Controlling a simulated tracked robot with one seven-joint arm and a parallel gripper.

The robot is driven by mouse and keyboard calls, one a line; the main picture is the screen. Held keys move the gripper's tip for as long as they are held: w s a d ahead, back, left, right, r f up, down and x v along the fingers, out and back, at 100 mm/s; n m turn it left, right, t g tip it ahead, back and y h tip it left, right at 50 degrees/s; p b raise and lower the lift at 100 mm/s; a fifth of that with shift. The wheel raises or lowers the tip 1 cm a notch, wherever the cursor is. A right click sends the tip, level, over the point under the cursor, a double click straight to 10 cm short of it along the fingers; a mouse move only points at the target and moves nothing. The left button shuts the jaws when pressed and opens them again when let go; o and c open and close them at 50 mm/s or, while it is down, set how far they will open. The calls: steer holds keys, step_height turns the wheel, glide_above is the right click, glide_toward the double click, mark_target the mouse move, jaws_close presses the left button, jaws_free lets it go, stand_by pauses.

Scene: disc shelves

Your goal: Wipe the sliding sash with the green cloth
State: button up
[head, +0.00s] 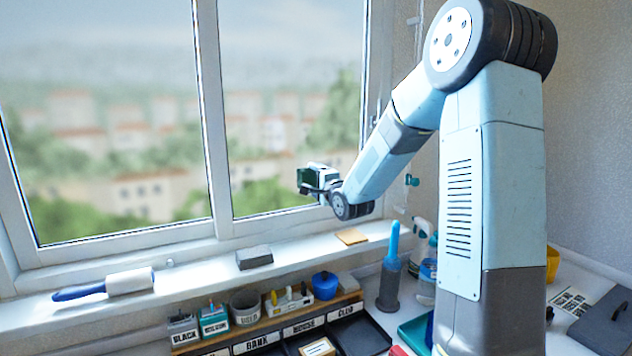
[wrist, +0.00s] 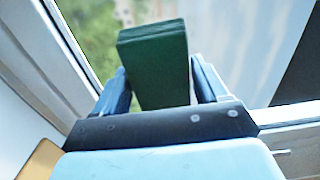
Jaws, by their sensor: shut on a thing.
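My gripper (head: 317,184) is raised in front of the right-hand window sash (head: 290,110), above the sill. It is shut on a dark green cloth (wrist: 153,62), which looks like a folded block between the two fingers in the wrist view. The cloth also shows as a dark green patch in the head view (head: 305,176). The glass lies behind the cloth; I cannot tell whether they touch. The window has a left pane (head: 100,120) and a right pane, split by a white upright (head: 214,120). I cannot tell which one slides.
On the sill lie a roller with a blue handle (head: 78,292), a grey block (head: 254,257) and a tan pad (head: 351,237). A blue-handled tool in a grey holder (head: 388,285) and a spray bottle (head: 420,240) stand right.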

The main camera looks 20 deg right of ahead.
steer(key=shift+w+a, duration=0.2)
steer(key=shift+w, duration=0.7)
stand_by(0.5)
steer(key=w+d, duration=0.2)
steer(key=d, duration=0.8)
steer(key=shift+d, duration=0.2)
stand_by(1.0)
steer(key=shift+a, duration=0.1)
steer(key=shift+s+a, duration=0.3)
steer(key=shift+a, duration=1.4)
steer(key=shift+s+a, duration=0.35)
steer(key=shift+a, duration=1.4)
steer(key=shift+s+a, duration=0.3)
steer(key=shift+a, duration=1.4)
steer(key=shift+r, duration=0.1)
